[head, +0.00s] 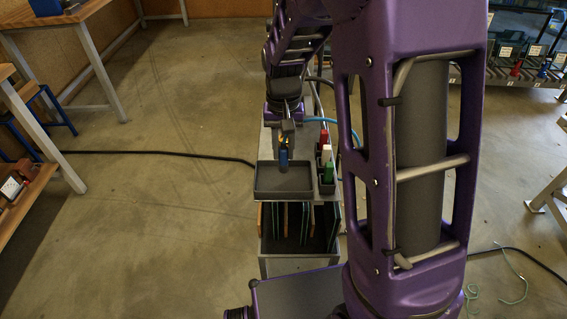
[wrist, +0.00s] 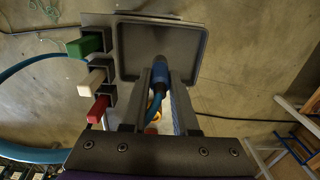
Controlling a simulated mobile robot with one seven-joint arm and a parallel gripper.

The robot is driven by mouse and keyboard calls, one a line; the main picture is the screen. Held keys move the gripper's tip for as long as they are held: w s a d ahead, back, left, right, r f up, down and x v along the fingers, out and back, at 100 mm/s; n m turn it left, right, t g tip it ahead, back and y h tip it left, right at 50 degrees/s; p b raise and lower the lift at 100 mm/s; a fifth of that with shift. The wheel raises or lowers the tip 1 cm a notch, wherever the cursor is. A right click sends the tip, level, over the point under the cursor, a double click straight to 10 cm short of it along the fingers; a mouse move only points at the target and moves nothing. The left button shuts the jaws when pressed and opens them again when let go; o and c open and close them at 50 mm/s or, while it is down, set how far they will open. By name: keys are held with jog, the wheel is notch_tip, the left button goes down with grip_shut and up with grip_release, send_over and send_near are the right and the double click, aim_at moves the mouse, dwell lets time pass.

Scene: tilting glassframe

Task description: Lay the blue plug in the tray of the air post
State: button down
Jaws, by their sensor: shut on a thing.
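The blue plug (head: 284,160) shows below my gripper (head: 286,145) in the head view, over the far part of the tray. My gripper is shut on the blue plug; the wrist view shows the plug (wrist: 160,72) between the two fingertips (wrist: 160,82). The dark grey shallow tray (head: 284,196) sits on top of the air post and looks empty. In the wrist view the tray (wrist: 192,42) lies beyond the fingertips. I cannot tell whether the plug touches the tray floor.
Beside the tray, small holders carry a green piece (wrist: 84,46), a white piece (wrist: 92,82) and a red piece (wrist: 97,109). A blue hose (wrist: 30,64) curves past them. Thin panels (head: 303,222) stand in the rack below. A black cable (head: 160,153) lies on the open floor to the left.

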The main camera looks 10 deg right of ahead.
aim_at(283, 161)
jog(key=shift+f+b, duration=0.3)
jog(key=shift+f, duration=1.55)
jog(key=shift+f, duration=0.1)
jog(key=shift+f, duration=0.15)
jog(key=c, duration=0.7)
grip_release()
notch_tip(283, 161, up, 12)
jog(key=shift+r+p, duration=0.25)
jog(key=shift+p, duration=0.85)
